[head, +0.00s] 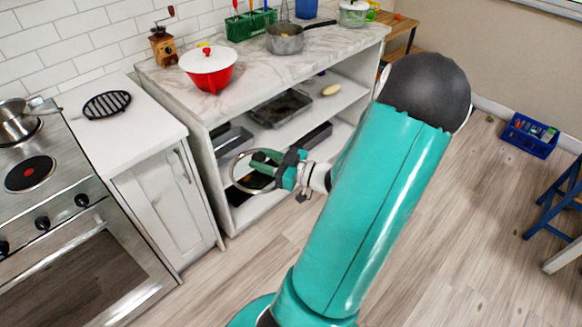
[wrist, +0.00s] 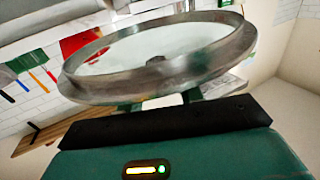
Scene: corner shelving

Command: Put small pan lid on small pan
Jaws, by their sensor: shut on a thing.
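The lid (head: 238,179) is a round glass disc with a metal rim. My gripper (head: 266,168) is shut on it and holds it tilted in front of the shelf unit. The lid (wrist: 155,82) fills the upper middle of the wrist view, just beyond my gripper (wrist: 190,97); the exact grip is partly hidden. A metal saucepan (head: 284,42) with a long dark handle stands on the marble top at the back, apart from the lid. Another metal pan (head: 14,124) sits on the stove at far left. I cannot tell from looks which is the small pan.
A black trivet (head: 107,104) lies on the white counter (head: 122,135). A blue crate (head: 528,136) is on the floor.

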